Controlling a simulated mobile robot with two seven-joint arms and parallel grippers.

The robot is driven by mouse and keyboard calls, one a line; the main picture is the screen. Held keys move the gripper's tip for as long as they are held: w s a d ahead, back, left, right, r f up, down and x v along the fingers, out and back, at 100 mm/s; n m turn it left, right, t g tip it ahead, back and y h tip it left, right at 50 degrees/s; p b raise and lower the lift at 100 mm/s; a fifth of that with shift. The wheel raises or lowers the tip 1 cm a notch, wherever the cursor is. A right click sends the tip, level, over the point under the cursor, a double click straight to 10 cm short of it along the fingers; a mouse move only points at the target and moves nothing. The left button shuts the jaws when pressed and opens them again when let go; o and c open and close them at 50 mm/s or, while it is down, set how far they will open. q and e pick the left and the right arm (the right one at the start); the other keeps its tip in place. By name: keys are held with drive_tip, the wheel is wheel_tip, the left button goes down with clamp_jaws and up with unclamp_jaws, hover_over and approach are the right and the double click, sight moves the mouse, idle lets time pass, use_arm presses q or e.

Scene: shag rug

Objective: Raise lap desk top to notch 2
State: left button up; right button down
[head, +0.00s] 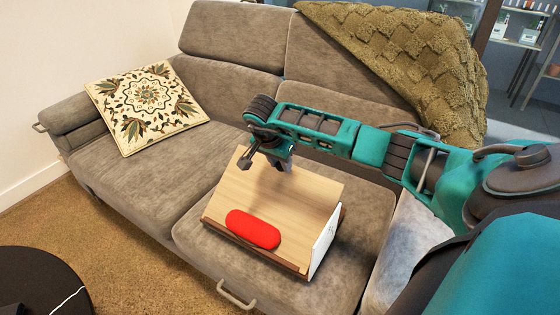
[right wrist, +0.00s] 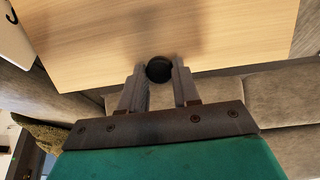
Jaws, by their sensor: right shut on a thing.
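The lap desk's wooden top (head: 285,200) is tilted, its back edge raised above its front edge, and it sits on the right sofa seat. A white side panel (head: 324,243) with small dark marks shows on its right; I cannot read the notch. A red oblong case (head: 253,229) lies on the top near the front lip. My right gripper (head: 275,160) is at the raised back edge. In the right wrist view, the gripper (right wrist: 159,85) is shut on a dark round knob (right wrist: 159,68) at the edge of the top. My left gripper is not in view.
The grey sofa (head: 150,180) has a patterned cushion (head: 147,105) at its left and a green-brown throw (head: 405,60) over its back. A black round surface (head: 40,285) stands at the lower left. Shelves (head: 515,50) are far right.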

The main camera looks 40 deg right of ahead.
drive_tip(key=shift+s+a+r+p, duration=0.1)
drive_tip(key=shift+a+r+p, duration=0.4)
drive_tip(key=shift+r+p, duration=0.35)
drive_tip(key=shift+s+a+f, duration=0.1)
drive_tip(key=shift+a+f, duration=0.05)
drive_tip(key=shift+a, duration=0.05)
drive_tip(key=shift+f, duration=0.15)
drive_tip(key=c, duration=0.8)
unclamp_jaws()
use_arm(q)
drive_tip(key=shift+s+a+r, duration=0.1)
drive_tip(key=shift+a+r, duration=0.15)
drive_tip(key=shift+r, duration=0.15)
drive_tip(key=p, duration=0.1)
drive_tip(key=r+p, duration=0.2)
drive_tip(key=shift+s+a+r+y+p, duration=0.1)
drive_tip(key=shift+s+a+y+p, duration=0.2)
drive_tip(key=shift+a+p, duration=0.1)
use_arm(e)
drive_tip(key=v, duration=1.3)
